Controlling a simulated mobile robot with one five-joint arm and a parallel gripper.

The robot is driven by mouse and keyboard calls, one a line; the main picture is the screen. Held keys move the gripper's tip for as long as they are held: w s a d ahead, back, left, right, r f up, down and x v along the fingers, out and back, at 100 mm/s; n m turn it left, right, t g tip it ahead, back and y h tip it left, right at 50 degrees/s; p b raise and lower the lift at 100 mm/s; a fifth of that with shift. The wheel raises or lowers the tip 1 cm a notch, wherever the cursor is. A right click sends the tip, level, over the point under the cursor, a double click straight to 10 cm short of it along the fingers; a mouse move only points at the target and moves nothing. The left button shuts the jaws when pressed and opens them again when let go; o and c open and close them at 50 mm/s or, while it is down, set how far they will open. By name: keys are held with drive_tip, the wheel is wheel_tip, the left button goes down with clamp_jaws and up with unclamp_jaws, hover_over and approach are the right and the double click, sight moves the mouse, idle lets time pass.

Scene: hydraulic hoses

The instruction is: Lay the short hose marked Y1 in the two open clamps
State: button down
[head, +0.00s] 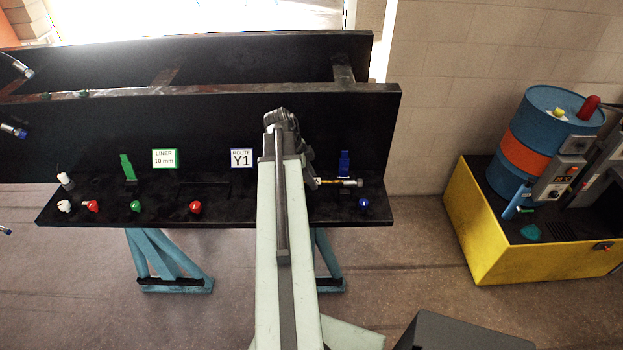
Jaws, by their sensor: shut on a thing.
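My arm reaches over the black bench, and my gripper (309,181) is low over its shelf, mostly hidden behind my own arm. It is shut on what looks like the short hose, of which only a brass and silver end (345,182) shows, sticking out to the right, roughly level. Its marking cannot be read. A blue upright piece (344,163), which looks like a raised clamp, stands just behind that end. I cannot tell whether the hose touches it. A second blue clamp is not visible. The Y1 route sign (241,158) is on the back panel, left of my arm.
A green upright piece (129,168) and the liner sign (165,158) are further left. Red, green and white knobs line the shelf front (250,217), with a blue knob (364,203) at right. A yellow-sided platform (483,235) with a blue drum (553,115) stands apart at right.

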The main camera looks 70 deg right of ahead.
drive_tip(key=shift+f+b, duration=1.05)
drive_tip(key=shift+f, duration=0.1)
drive_tip(key=c, duration=1.1)
unclamp_jaws()
drive_tip(key=shift+r, duration=0.1)
drive_tip(key=shift+o, duration=0.2)
drive_tip(key=p+v, duration=0.7)
drive_tip(key=shift+r, duration=0.25)
drive_tip(key=shift+w+r+p, duration=0.15)
drive_tip(key=shift+r+p, duration=0.05)
drive_tip(key=shift+p, duration=0.1)
drive_tip(key=shift+f, duration=0.1)
